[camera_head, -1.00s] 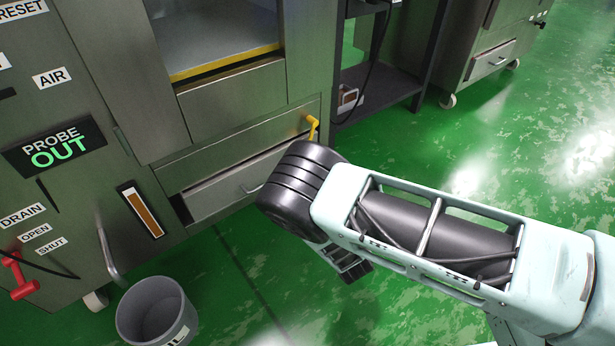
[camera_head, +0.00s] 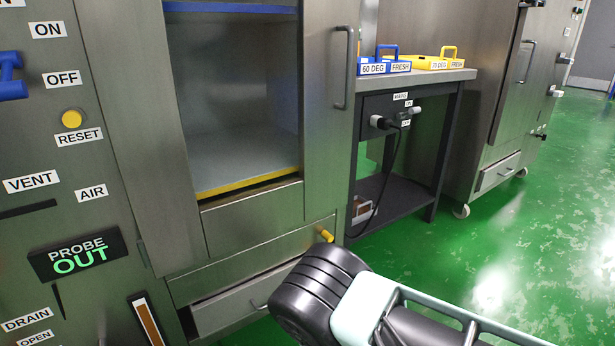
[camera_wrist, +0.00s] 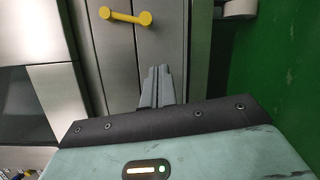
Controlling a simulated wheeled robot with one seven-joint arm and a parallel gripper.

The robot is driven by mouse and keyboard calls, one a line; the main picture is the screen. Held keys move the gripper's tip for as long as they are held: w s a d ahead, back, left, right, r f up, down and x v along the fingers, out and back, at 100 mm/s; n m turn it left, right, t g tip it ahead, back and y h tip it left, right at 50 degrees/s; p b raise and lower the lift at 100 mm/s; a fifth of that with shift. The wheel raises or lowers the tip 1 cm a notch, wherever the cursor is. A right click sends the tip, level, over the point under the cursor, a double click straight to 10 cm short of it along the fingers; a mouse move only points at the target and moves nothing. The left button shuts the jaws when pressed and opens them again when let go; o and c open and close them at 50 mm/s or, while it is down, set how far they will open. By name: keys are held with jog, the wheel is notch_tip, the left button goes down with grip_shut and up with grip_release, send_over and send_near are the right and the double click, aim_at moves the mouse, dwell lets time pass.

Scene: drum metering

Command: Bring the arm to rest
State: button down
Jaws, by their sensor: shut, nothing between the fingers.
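My gripper (camera_wrist: 157,86) shows in the wrist view with its two grey fingers together and nothing between them. Its fingertips point toward the steel front of the cabinet, just below a yellow handle (camera_wrist: 125,16). I cannot tell the distance from the fingers to the steel. In the head view my arm comes in from the lower right, in front of the cabinet's lower drawer. The gripper itself is out of that view. The yellow handle (camera_head: 327,236) shows there just above my black wrist joint.
The steel cabinet (camera_head: 140,130) has an open chamber and a partly open lower drawer (camera_head: 240,306). A display (camera_head: 80,253) reads PROBE OUT. A side table (camera_head: 440,75) holds a blue tray (camera_head: 385,66) and a yellow tray (camera_head: 430,61). Green floor (camera_head: 520,240) at right is clear.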

jog(key=s+a+r+m+g+p, duration=0.2)
jog(key=s+r+m+g, duration=0.15)
jog(key=r, duration=0.35)
jog(key=s+a+r+m+g+p, duration=0.1)
jog(key=s+r+m+g, duration=0.1)
jog(key=r+m+g, duration=0.4)
jog(key=s+a+r+m+g+p, duration=0.1)
jog(key=s+a+r+m+p, duration=0.15)
jog(key=r, duration=0.55)
jog(key=s+d+r+m+g+h+p, duration=0.2)
jog(key=s+d+r+g, duration=0.1)
jog(key=s+d+r, duration=0.55)
jog(key=s+d+r+m+g+h+p, duration=0.15)
jog(key=s+d+r+g, duration=0.3)
jog(key=s+r, duration=0.7)
notch_tip(320, 180, up, 36)
jog(key=s+t+p, duration=0.1)
jog(key=s+p, duration=0.1)
jog(key=p, duration=3.5)
jog(key=shift+d+f+h+p, duration=0.2)
jog(key=shift+d+h+p, duration=0.15)
jog(key=shift+p, duration=0.05)
